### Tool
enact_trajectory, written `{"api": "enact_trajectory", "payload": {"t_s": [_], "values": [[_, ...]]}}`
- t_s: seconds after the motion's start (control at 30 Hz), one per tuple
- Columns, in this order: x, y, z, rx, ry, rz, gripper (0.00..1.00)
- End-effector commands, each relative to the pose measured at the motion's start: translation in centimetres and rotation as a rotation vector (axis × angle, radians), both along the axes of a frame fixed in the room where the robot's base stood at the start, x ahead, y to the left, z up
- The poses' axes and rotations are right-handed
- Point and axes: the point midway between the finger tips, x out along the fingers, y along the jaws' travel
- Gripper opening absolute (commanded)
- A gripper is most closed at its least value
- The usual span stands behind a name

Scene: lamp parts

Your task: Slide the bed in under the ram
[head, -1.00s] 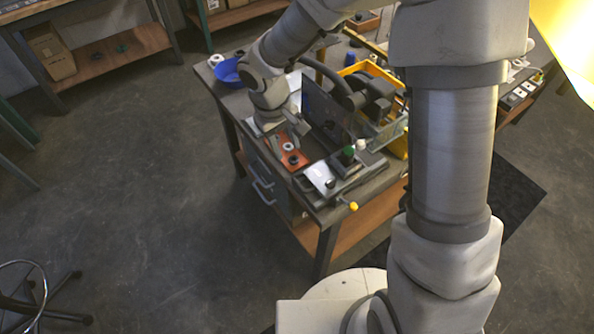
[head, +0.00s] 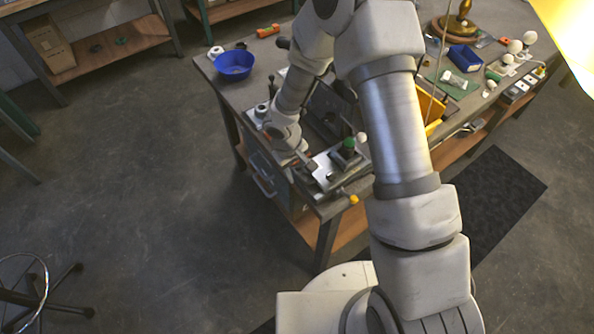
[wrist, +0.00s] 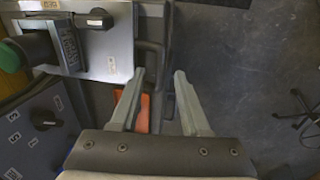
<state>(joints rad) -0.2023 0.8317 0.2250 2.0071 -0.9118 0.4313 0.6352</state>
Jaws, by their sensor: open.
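The press-like fixture (head: 348,162) stands at the near corner of the bench, with a green knob (head: 348,144) on top. A silver plate (head: 322,168), apparently the bed, lies at its left side in the head view. In the wrist view the silver plate (wrist: 112,50) is at upper left, with a black knob (wrist: 99,18) on it and a grey upright part (wrist: 70,48) across it. I cannot tell surely which part is the ram. My gripper (wrist: 160,75) is open and empty, beside the plate's edge. In the head view my gripper (head: 304,159) is just left of the plate.
An orange plate (wrist: 144,112) shows partly behind my left finger. A yellow-tipped handle (head: 353,199) sticks out at the bench corner. A blue bowl (head: 233,65) stands on the bench's far left. A yellow bin (head: 431,108) is partly behind my arm.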

Motion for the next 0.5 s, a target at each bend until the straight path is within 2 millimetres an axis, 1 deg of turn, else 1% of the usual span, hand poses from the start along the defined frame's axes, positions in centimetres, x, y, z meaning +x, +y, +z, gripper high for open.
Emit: {"api": "enact_trajectory", "payload": {"t_s": [0.3, 0.37, 0.5], "values": [[0.02, -0.05, -0.29, 0.000, 0.000, 0.000, 0.46], [0.02, -0.05, -0.28, 0.000, 0.000, 0.000, 0.37], [0.02, -0.04, -0.27, 0.000, 0.000, 0.000, 0.12]]}}
